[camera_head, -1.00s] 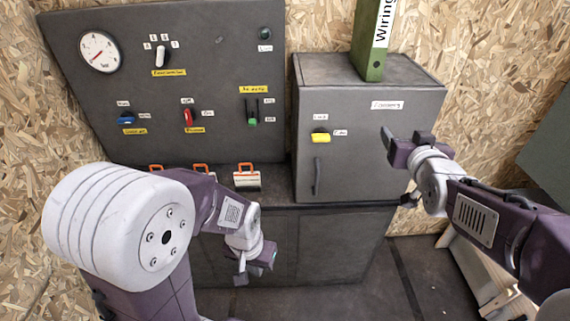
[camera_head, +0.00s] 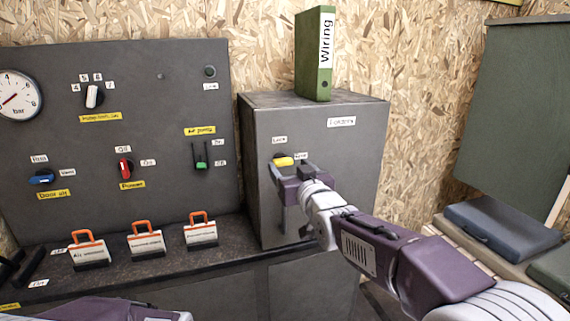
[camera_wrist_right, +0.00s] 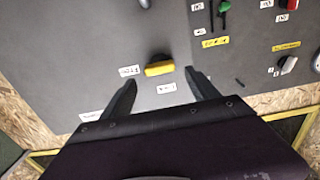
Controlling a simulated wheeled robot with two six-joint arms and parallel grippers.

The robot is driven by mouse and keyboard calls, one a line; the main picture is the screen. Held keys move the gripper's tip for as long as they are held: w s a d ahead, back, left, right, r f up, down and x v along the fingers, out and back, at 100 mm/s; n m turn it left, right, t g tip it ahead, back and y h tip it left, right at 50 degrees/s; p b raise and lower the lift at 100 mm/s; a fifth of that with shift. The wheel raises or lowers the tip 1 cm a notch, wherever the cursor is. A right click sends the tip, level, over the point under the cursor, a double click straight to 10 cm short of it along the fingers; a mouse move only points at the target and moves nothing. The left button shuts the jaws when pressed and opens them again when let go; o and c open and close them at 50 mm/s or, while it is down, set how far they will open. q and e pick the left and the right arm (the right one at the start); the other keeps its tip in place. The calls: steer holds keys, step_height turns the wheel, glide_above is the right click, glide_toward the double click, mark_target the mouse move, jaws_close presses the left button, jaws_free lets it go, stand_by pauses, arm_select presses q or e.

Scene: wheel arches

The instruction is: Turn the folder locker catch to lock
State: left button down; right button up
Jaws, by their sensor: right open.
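The folder locker (camera_head: 350,150) is a grey cabinet with a yellow catch (camera_head: 284,161) on its front. The catch lies about level; one small label is above it and another to its right, both hard to read. My right gripper (camera_head: 291,170) is open just in front of and below the catch. In the right wrist view the yellow catch (camera_wrist_right: 159,69) shows just beyond and between the open fingers (camera_wrist_right: 160,80), with no visible contact. My right arm hides part of the locker door. My left gripper is out of view.
A green Wiring folder (camera_head: 313,55) stands on the locker. A control panel (camera_head: 150,75) with a gauge, knobs and switches is to the left. Several orange-handled tags (camera_head: 146,240) stand on the ledge below. A blue case (camera_head: 500,232) lies at right.

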mark_target(281, 164)
steer(key=x, duration=0.4)
steer(key=c, duration=1.4)
steer(key=shift+o, duration=0.2)
steer(key=shift+n, duration=0.3)
steer(key=n, duration=0.2)
steer(key=shift+a+n, duration=0.15)
steer(key=shift+n, duration=0.25)
steer(key=n, duration=0.4)
steer(key=shift+s+a+n+b, duration=0.1)
steer(key=shift+a+n+b, duration=0.05)
steer(key=shift+n+b, duration=0.2)
steer(key=n, duration=0.4)
steer(key=shift+a+n+p, duration=0.1)
steer(key=shift+n+p, duration=0.15)
steer(key=shift+p, duration=0.05)
steer(key=n, duration=0.5)
steer(key=shift+a+f+p, duration=0.1)
steer(key=shift+f+p, duration=0.15)
steer(key=shift+p, duration=0.15)
steer(key=shift+s+n, duration=0.1)
steer(key=shift+n, duration=0.2)
